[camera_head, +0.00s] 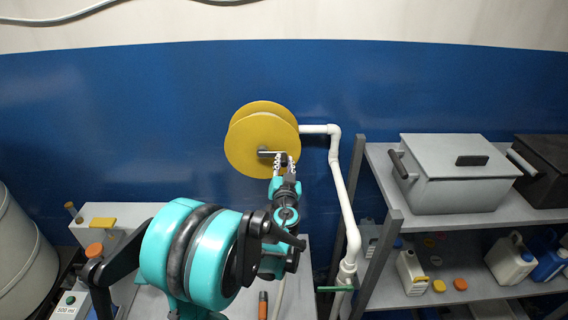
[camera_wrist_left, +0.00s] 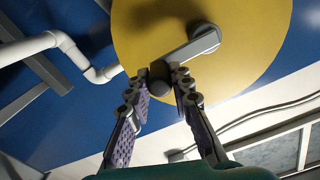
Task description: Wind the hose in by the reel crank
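The yellow hose reel (camera_head: 258,133) is in front of the blue wall, with its round face toward me. A grey crank arm (camera_wrist_left: 190,49) runs from the hub to a dark handle knob (camera_wrist_left: 159,86) near the rim. My left gripper (camera_head: 285,161) is at the knob, its fingertips close against both sides; it also shows in the left wrist view (camera_wrist_left: 160,80). It looks shut on the crank handle. A pale strand (camera_head: 279,297), possibly the hose, hangs below my left arm and is mostly hidden. My right gripper is not in view.
A white pipe (camera_head: 344,190) runs from behind the reel down the right side, close to my left gripper. A shelf rack (camera_head: 385,200) on the right carries a grey lidded box (camera_head: 455,185) and several bottles. A grey drum (camera_head: 22,255) stands at the left.

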